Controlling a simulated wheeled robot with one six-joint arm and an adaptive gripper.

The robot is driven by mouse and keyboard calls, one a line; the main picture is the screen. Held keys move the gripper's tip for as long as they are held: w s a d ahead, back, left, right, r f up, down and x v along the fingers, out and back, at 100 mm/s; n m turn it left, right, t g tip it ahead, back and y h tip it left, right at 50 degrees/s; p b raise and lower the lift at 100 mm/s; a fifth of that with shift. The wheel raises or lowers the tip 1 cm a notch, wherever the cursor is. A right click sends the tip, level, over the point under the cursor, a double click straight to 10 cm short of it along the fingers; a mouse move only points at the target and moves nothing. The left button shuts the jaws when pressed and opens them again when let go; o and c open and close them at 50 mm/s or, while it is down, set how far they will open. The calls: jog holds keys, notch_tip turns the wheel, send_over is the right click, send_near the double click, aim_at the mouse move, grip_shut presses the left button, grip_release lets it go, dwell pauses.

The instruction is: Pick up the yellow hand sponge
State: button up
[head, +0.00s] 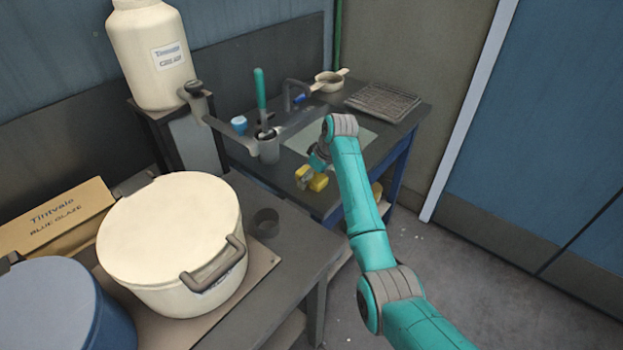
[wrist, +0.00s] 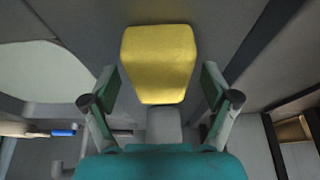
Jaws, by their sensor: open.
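My gripper (wrist: 160,88) is open, one finger to each side of the sponge, with gaps showing. In the head view my gripper (head: 318,160) is over the bench beside the sponge, partly hidden by my arm. I cannot tell its exact height above the sponge.
A cream pot (head: 170,240) stands on the nearer table. Open floor (head: 450,270) lies right.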

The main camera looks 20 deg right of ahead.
jog(key=c, duration=1)
jog(key=shift+r, duration=0.1)
